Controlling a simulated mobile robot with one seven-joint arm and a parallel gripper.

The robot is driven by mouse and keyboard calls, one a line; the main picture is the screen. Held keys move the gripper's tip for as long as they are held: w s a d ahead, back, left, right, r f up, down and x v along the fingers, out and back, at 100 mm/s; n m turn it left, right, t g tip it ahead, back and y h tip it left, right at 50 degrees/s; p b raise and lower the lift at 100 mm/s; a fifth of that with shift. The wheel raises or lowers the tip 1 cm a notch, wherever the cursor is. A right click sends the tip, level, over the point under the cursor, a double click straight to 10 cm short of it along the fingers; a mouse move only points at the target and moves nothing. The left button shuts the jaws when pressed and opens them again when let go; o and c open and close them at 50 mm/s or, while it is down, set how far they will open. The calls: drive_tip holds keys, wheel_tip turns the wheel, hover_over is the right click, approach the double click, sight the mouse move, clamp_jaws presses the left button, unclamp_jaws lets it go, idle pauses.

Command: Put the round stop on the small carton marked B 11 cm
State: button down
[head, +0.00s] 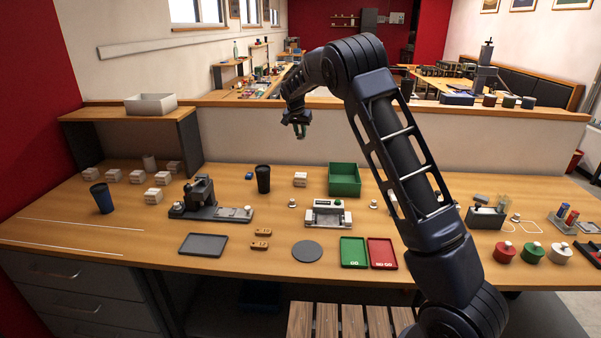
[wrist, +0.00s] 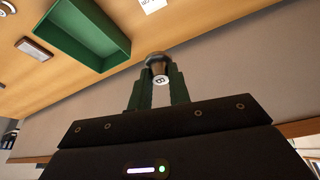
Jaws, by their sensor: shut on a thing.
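My gripper (head: 299,131) is raised high above the back of the bench, level with the low wall. In the wrist view its green fingers (wrist: 158,88) are shut on a small round metal stop (wrist: 157,60). The stop's white end face carries a dark mark that looks like B or 8. A small white carton (head: 300,179) stands on the bench left of the green box; a white labelled piece, probably this carton, shows at the top edge of the wrist view (wrist: 152,5).
The open green box (head: 344,191) stands beside the lone carton. A dark cup (head: 263,179) is on its left, a white fixture (head: 328,212) in front. A grey clamp device (head: 203,202) and a blue cup (head: 102,198) stand further left.

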wheel_tip(320, 180, down, 18)
drive_tip(key=shift+r, duration=0.1)
idle(0.5)
drive_tip(key=c, duration=1.3)
unclamp_jaws()
drive_tip(key=v, duration=1.2)
drive_tip(key=shift+d, duration=0.1)
